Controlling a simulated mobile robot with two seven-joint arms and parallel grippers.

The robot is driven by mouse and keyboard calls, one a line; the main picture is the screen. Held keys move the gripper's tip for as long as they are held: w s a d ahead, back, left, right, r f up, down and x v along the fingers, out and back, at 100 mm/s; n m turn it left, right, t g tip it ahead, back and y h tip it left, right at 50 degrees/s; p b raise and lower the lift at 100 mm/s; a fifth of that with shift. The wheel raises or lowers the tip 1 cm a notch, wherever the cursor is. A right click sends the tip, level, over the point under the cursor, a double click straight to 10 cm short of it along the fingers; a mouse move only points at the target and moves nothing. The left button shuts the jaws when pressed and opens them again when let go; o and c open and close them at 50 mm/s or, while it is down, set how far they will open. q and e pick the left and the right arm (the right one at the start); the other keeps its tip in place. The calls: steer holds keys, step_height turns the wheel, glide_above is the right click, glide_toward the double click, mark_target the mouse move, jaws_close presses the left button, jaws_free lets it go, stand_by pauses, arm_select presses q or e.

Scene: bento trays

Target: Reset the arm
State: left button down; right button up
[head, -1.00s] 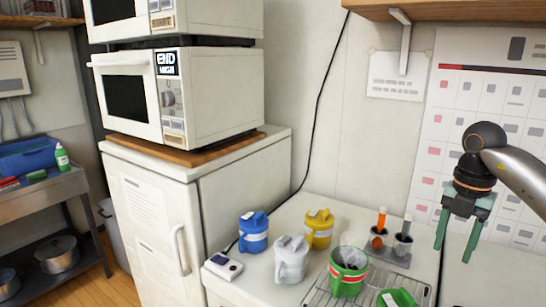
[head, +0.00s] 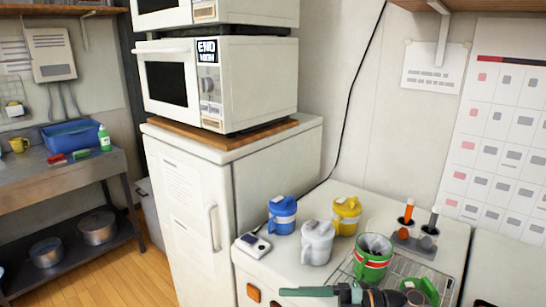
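My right gripper (head: 308,292) is low at the bottom edge, in front of the counter, its green fingers pointing left. Its wrist is partly cut off by the frame, and I cannot tell whether the fingers are apart. It appears in front of the wire rack and the green cup (head: 372,258), with no visible object in it. My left gripper is not in view.
On the counter stand a blue lidded cup (head: 282,215), a white one (head: 317,243), a yellow one (head: 346,215) and a small white device (head: 252,245). A green lid (head: 420,289) lies on the wire rack (head: 345,272). A fridge (head: 190,225) with microwaves stands left.

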steer(key=s+d+f+m+t+h, duration=0.1)
steer(key=d+f+m+t+h, duration=0.2)
steer(key=f+m+t+h, duration=0.5)
steer(key=s+d+f+m+t+h, duration=0.1)
steer(key=d+f+m+t, duration=0.4)
steer(key=m, duration=0.8)
steer(key=s+d+f+m+g+h, duration=0.2)
steer(key=s+f+h, duration=0.1)
steer(key=s+f, duration=0.4)
steer(key=s+d+f+m+g+h, duration=0.2)
steer(key=s+f+m+g, duration=0.1)
steer(key=s+f, duration=0.4)
steer(key=shift+s+d+m+h+p, duration=0.25)
steer(key=shift+s+m+h+p, duration=0.05)
steer(key=shift+h+p, duration=0.1)
steer(key=shift+f, duration=0.1)
